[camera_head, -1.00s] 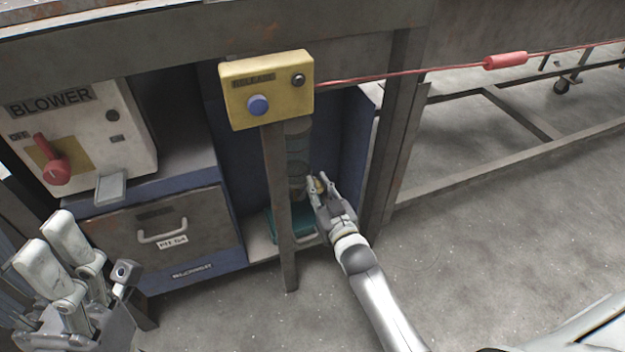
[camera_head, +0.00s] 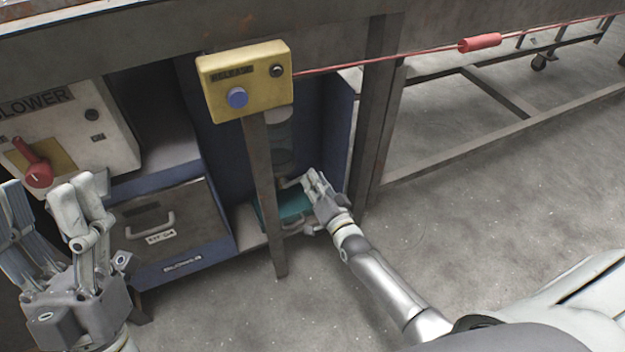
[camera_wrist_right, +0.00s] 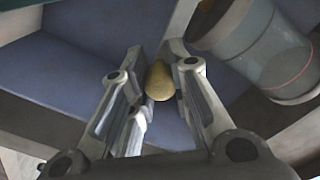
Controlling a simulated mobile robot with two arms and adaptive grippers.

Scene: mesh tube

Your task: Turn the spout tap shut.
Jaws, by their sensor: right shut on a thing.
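The spout tap shows in the right wrist view as a rounded yellow handle (camera_wrist_right: 160,82). My right gripper (camera_wrist_right: 155,62) is shut on this handle, with one finger on each side. In the head view my right gripper (camera_head: 308,178) is in the recess under the bench, low by the clear tube (camera_head: 281,137), and it hides the handle. The tube shows at the upper right of the right wrist view (camera_wrist_right: 262,50). My left gripper (camera_head: 48,195) is open and empty at the left, in front of the blower cabinet.
A yellow release box (camera_head: 255,90) with a blue button stands on a post (camera_head: 263,200) just left of my right gripper. A teal tray (camera_head: 292,208) lies below the tube. The blower panel (camera_head: 85,125) has a red handle. Floor at the right is clear.

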